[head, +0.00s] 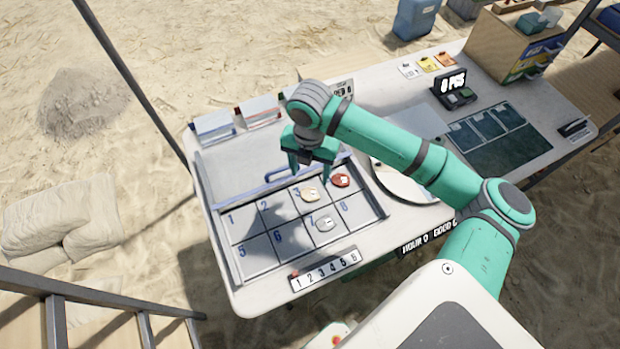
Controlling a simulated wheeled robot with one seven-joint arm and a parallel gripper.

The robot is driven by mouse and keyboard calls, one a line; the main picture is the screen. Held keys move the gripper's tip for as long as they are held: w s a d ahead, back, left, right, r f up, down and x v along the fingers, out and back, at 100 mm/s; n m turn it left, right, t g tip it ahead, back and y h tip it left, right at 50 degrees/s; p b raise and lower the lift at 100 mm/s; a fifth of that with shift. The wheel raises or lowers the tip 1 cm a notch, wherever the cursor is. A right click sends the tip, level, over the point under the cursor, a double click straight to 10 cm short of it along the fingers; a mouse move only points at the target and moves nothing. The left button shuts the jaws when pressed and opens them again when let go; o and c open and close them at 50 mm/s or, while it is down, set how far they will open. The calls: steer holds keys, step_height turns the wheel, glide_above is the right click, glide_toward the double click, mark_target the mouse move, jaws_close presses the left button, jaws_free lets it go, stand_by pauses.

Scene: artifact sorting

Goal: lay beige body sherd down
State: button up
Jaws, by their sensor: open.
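My gripper (309,175) is open, with its two fingers pointing down above the back part of the numbered tray (261,258). Nothing shows between the fingers. A beige sherd (310,195) lies in compartment 3, just in front of and below the fingers in the picture. It carries a small pale mark or label. A red-brown sherd (340,181) lies in compartment 4, to the right of the gripper. A pale grey sherd (325,223) lies in compartment 7.
Compartments 1, 2, 5, 6 and 8 look empty. A blue handle or bar (268,177) runs along the tray's back edge. A round white plate (400,185) stands right of the tray under my arm. A numbered strip (325,270) lies at the table's front edge.

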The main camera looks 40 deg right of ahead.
steer(key=shift+r, duration=0.7)
